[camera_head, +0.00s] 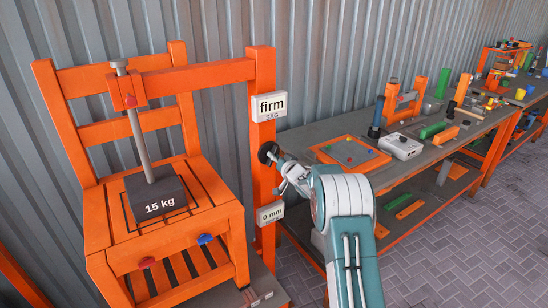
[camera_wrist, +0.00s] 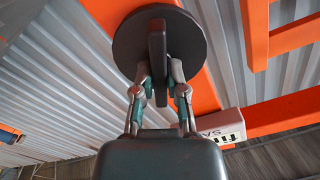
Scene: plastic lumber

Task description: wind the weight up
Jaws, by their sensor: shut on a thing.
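The dark weight (camera_head: 155,196), marked "15 kg", sits on the orange chair's seat (camera_head: 205,211). A grey rod (camera_head: 139,145) rises from it to an orange arm on the post (camera_head: 262,150). A round black knob (camera_head: 267,152) is on the side of the post. In the wrist view the knob (camera_wrist: 188,50) is a dark disc with a raised bar (camera_wrist: 157,60) across its middle. My gripper (camera_wrist: 159,75) is shut on this bar, one finger on each side. In the head view my gripper (camera_head: 280,168) reaches the knob from the right.
Signs on the post read "firm SAG" (camera_head: 269,106) and "0 mm" (camera_head: 270,213). A long workbench (camera_head: 330,130) with an orange tray, a grey box (camera_head: 401,146) and several parts stands to the right. Paved floor (camera_head: 440,250) is open in front of it. A corrugated wall stands behind.

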